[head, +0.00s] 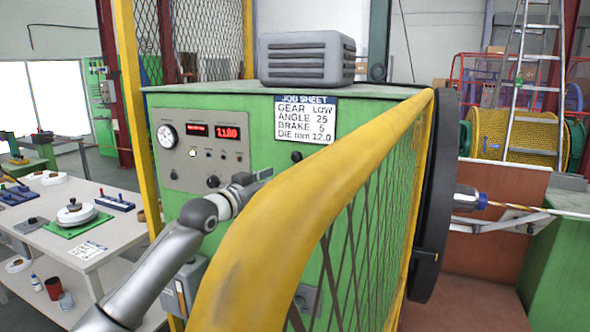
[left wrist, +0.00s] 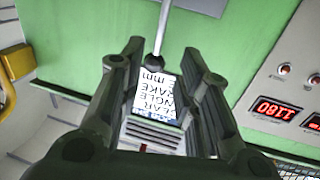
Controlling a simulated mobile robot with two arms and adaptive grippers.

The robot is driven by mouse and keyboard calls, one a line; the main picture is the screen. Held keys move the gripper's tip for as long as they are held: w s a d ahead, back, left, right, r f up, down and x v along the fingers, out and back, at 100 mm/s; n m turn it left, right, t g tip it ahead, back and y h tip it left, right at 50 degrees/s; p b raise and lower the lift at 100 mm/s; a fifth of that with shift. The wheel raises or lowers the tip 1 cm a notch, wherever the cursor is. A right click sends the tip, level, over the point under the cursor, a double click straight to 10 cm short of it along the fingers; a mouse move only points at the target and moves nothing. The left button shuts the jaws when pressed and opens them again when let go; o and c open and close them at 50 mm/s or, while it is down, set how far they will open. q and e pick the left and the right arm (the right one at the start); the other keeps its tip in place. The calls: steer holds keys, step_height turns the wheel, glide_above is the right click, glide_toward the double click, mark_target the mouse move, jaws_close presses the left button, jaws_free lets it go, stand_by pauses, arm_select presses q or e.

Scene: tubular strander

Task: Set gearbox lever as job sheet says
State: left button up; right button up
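The job sheet (head: 306,120) on the green gearbox cabinet reads GEAR LOW, ANGLE 25, BRAKE 5, DIE mm 12.0. It appears upside down in the left wrist view (left wrist: 158,98). A lever with a black ball knob (head: 296,156) stands below the sheet; its shaft is hidden in the head view. In the left wrist view the knob (left wrist: 153,63) and silver shaft lie between the fingers. My left gripper (head: 265,174) is open, left of the knob, with a gap to it. No gear position marks are readable. My right gripper is not in view.
A yellow guard frame with mesh (head: 310,190) stands close in front of the cabinet's right side. A control panel (head: 200,147) with a gauge and red displays is at left. A white table (head: 50,232) with tools stands further left.

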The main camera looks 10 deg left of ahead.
arm_select(q)
steer(key=p+x, duration=0.1)
steer(key=x, duration=0.8)
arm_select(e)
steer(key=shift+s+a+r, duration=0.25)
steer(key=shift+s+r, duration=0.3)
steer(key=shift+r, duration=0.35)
arm_select(q)
steer(key=shift+w+d+f, duration=0.1)
steer(key=shift+f, duration=0.05)
jaws_close()
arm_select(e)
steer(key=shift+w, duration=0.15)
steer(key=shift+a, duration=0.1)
